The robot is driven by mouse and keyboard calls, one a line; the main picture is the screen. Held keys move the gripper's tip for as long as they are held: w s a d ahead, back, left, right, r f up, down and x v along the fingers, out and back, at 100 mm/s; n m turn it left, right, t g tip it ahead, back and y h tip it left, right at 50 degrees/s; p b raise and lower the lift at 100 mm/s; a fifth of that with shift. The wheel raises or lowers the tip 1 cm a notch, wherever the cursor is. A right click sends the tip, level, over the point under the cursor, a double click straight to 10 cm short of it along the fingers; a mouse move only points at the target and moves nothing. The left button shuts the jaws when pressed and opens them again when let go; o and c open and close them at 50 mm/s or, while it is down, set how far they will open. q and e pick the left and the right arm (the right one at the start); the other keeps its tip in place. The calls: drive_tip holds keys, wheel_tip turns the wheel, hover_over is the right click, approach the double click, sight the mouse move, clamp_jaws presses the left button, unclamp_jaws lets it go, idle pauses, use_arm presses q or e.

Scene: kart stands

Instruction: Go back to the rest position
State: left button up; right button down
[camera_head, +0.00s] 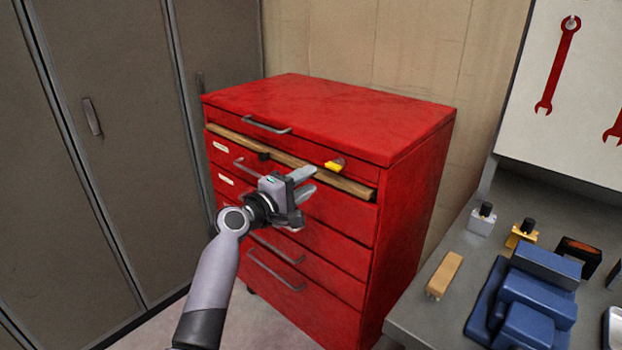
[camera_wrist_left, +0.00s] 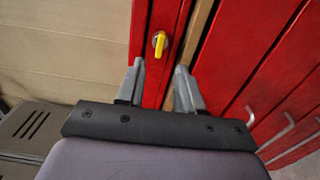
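My left gripper (camera_head: 312,179) is in front of the red tool cabinet (camera_head: 330,104), near the wooden strip (camera_head: 290,160) below its top drawer. Its two fingers are apart with nothing between them. In the left wrist view the left gripper (camera_wrist_left: 160,66) also shows a clear gap, with the red cabinet front behind it. A yellow knob or key (camera_head: 334,165) sits on the cabinet front just beyond the fingertips; it also shows in the left wrist view (camera_wrist_left: 159,42). I cannot tell whether the fingers touch the cabinet. My right gripper is not in view.
Grey lockers (camera_head: 92,115) stand at the left. A grey workbench (camera_head: 440,312) at the right holds a blue vise-like block (camera_head: 537,287), a wooden block (camera_head: 445,274) and small parts. A red wrench (camera_head: 558,65) hangs on the white board above. Some floor shows at the lower left.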

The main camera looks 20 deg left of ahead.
use_arm(q)
drive_tip(key=shift+s+f, duration=0.1)
idle(0.4)
drive_tip(key=s+f+m+g+y+p, duration=0.1)
drive_tip(key=s+f+m+g+y, duration=0.15)
drive_tip(key=s+f, duration=0.5)
drive_tip(key=s+f+m+g+y, duration=0.1)
drive_tip(key=s+f+m, duration=0.35)
drive_tip(key=f, duration=0.55)
drive_tip(key=s+d+f+m+g, duration=0.1)
drive_tip(key=s+f+m, duration=0.2)
drive_tip(key=s, duration=0.4)
drive_tip(key=s+d+f+m+g, duration=0.1)
drive_tip(key=s+f+m, duration=0.1)
drive_tip(key=s, duration=0.5)
drive_tip(key=s+d+f+m+g+p, duration=0.1)
drive_tip(key=s+f+m, duration=0.2)
drive_tip(key=s, duration=0.5)
drive_tip(key=shift+d+f+m, duration=0.3)
drive_tip(key=shift+d+m, duration=0.1)
drive_tip(key=shift+m, duration=0.4)
drive_tip(key=shift+y, duration=0.25)
